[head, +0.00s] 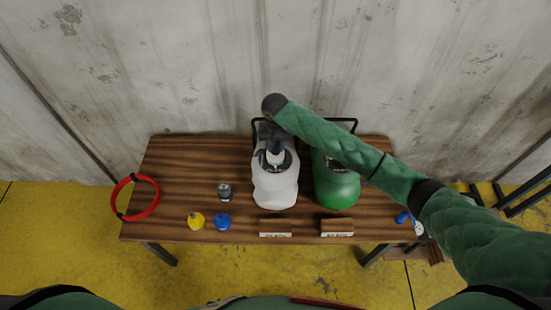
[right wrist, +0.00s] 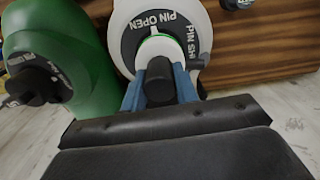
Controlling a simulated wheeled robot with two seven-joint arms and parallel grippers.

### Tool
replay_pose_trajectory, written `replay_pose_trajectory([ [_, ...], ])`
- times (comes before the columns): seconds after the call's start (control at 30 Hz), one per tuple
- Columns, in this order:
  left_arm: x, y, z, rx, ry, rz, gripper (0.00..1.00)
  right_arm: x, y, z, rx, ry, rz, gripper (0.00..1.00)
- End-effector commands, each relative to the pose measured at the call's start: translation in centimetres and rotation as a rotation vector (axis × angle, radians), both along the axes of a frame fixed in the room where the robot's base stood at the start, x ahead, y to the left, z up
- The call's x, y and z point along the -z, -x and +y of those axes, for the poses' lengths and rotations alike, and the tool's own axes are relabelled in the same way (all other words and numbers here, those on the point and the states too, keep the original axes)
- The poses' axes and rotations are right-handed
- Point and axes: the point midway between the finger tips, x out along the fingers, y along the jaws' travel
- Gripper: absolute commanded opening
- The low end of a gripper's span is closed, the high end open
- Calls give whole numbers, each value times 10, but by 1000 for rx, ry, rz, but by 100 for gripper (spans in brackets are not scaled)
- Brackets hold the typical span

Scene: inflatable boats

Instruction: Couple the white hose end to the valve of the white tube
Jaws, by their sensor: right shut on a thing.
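The white tube (head: 275,190) lies on the wooden table beside the green tube (head: 337,188). Its valve, a dark dial marked "PIN OPEN" (right wrist: 150,22), faces my right gripper in the right wrist view. My right gripper (head: 272,138) is over this valve. Its blue fingers (right wrist: 160,88) are shut on a dark cylindrical piece, which I take to be the white hose end (right wrist: 160,75). A pale ring with a green line (right wrist: 158,46) shows just beyond it at the valve's middle. Whether the end is seated cannot be told. My left gripper is not in view.
A red hose ring (head: 135,197) overhangs the table's left edge. A grey fitting (head: 225,191), a yellow cap (head: 196,220) and a blue cap (head: 223,221) stand left of the white tube. Two labelled wooden blocks (head: 275,227) (head: 337,227) sit at the front edge.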

Motion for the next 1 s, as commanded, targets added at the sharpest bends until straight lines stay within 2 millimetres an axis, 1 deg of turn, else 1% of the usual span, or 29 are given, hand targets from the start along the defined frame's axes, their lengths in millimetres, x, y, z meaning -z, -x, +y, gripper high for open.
replay_pose_trajectory([
  [0.1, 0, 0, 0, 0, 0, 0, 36, 1, 1, 0, 34, 1, 3, 5],
  [0.27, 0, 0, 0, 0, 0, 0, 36, 2, 1, 0, 34, 2, 3, 5],
  [0.3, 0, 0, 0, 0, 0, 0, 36, 2, 1, 0, 34, 2, 3, 35],
  [0.37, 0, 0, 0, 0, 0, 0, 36, 2, 1, 0, 33, 2, 3, 47],
  [0.4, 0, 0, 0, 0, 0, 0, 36, 1, 1, 0, 33, 2, 2, 55],
  [0.67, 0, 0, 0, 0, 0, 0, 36, 1, 1, 0, 33, 1, 2, 55],
  [0.77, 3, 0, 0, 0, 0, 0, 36, -2, 0, 0, 33, 0, 1, 55],
  [0.87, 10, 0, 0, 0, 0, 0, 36, -11, 0, 0, 32, -1, -1, 55],
  [1.0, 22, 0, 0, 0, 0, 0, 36, -31, 0, 0, 33, -2, -1, 55],
])
